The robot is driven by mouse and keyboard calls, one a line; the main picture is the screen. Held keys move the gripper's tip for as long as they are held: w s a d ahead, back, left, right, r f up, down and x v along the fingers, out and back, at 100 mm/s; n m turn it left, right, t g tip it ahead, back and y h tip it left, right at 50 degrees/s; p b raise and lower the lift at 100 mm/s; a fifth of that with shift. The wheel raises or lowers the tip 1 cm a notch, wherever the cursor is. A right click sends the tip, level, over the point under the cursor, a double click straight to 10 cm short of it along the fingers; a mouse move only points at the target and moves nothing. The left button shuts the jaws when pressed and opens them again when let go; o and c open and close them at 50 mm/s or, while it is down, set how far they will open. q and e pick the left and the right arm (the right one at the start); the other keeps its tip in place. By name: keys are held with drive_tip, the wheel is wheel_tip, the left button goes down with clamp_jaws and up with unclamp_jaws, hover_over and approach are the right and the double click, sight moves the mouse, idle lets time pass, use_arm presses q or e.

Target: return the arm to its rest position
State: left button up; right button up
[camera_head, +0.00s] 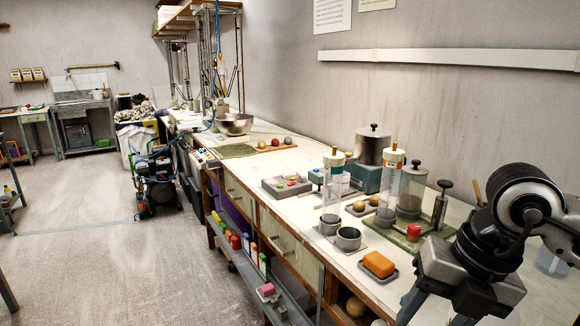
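My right arm comes in from the right edge, over the near end of the long workbench (330,215). Its dark wrist is bent, and the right gripper (437,312) points down at the bottom of the view. Its fingers stand apart with bench surface showing between them, and I see nothing held. The lowest part of the fingers is cut off by the frame. An orange block on a dark dish (378,265) sits just left of the gripper, apart from it. My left gripper and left arm are not in view.
Cups (348,238), clear cylinders (390,188), a lidded pot (373,145) and a red ball (413,232) crowd the bench near the arm. A lower shelf (285,305) with coloured bottles runs along the bench front. The floor (90,250) at left is mostly open.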

drive_tip(key=s+a+r+g+y, duration=0.2)
drive_tip(key=a+y, duration=0.6)
drive_tip(key=a, duration=0.1)
drive_tip(key=s+a+r+g+y, duration=0.1)
drive_tip(key=s+a+y, duration=0.2)
drive_tip(key=a+y, duration=0.6)
drive_tip(key=w+d+f+m+t, duration=0.15)
drive_tip(key=w+m+t, duration=0.45)
drive_tip(key=m+t, duration=0.65)
drive_tip(key=w+d+f+m+t+h, duration=0.3)
drive_tip(key=d+f+m+t+h, duration=0.35)
drive_tip(key=f+m+h, duration=0.45)
drive_tip(key=s+d+f+m+g+h, duration=0.2)
drive_tip(key=s+f, duration=0.4)
drive_tip(key=f, duration=0.4)
drive_tip(key=s+d+f+m+g+h, duration=0.2)
drive_tip(key=s+f+m+g+h, duration=0.2)
drive_tip(key=f, duration=0.6)
drive_tip(key=shift+s+d+g, duration=0.2)
drive_tip(key=shift+s+g, duration=0.4)
drive_tip(key=shift+s, duration=0.45)
